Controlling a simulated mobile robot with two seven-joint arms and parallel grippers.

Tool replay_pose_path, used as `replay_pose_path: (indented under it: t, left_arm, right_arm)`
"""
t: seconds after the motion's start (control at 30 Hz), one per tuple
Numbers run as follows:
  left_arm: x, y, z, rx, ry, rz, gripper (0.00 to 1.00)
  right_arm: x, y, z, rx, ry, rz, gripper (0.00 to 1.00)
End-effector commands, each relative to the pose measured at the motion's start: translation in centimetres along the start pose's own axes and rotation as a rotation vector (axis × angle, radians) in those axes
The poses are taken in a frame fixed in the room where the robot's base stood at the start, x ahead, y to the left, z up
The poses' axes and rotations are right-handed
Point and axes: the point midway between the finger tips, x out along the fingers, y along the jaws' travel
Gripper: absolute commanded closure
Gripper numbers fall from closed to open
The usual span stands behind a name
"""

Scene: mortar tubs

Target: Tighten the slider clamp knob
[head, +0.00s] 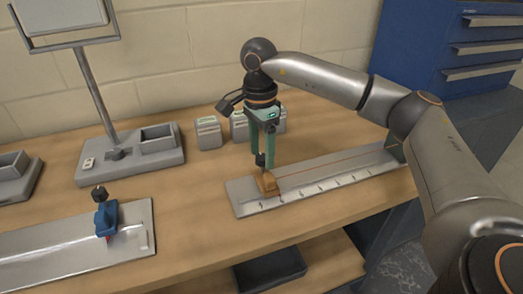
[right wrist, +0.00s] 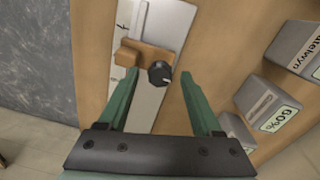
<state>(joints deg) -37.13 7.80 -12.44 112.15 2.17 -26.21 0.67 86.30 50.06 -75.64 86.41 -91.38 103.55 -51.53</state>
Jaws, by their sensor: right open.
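An orange-tan slider clamp (head: 267,184) sits near the left end of a light metal rail (head: 330,180) with tick marks on the table. It also shows in the right wrist view (right wrist: 150,52). Its round black knob (right wrist: 161,74) has a pale line on its face. My right gripper (head: 264,158) points down over the clamp. In the right wrist view its green fingers (right wrist: 158,77) are open, one on either side of the knob, with gaps showing. Whether the fingertips are level with the knob I cannot tell. My left gripper is not in view.
A second rail (head: 50,250) at the left carries a blue clamp (head: 106,217) with a black knob. Small labelled blocks (head: 208,133) stand behind the gripper, near a grey stand (head: 130,163). A blue cabinet (head: 440,45) is at the back right. Table between the rails is clear.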

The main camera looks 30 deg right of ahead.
Motion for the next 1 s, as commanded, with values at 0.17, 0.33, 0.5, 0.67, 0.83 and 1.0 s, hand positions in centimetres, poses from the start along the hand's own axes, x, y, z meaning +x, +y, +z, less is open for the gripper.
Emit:
replay_pose_path:
  t: [0.17, 0.33, 0.5, 0.67, 0.83, 1.0]
  left_arm:
    - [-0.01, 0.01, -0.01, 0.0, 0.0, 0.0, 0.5]
    - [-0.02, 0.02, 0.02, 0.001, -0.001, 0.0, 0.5]
    - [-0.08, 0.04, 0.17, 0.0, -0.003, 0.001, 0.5]
    - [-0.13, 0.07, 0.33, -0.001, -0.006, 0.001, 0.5]
    - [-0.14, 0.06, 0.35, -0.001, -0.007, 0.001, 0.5]
    - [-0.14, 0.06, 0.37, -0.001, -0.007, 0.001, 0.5]
  right_arm:
    - [0.12, 0.01, -0.01, 0.0, 0.0, 0.0, 0.34]
    - [0.1, 0.01, 0.01, 0.0, 0.0, 0.0, 0.44]
    - [0.08, 0.01, 0.02, 0.0, 0.0, 0.0, 0.63]
    - [0.07, 0.01, 0.03, -0.001, 0.0, 0.0, 0.81]
    - [0.07, 0.02, 0.04, -0.001, 0.0, 0.001, 1.0]
    - [0.06, 0.02, 0.04, -0.001, 0.0, 0.001, 1.0]
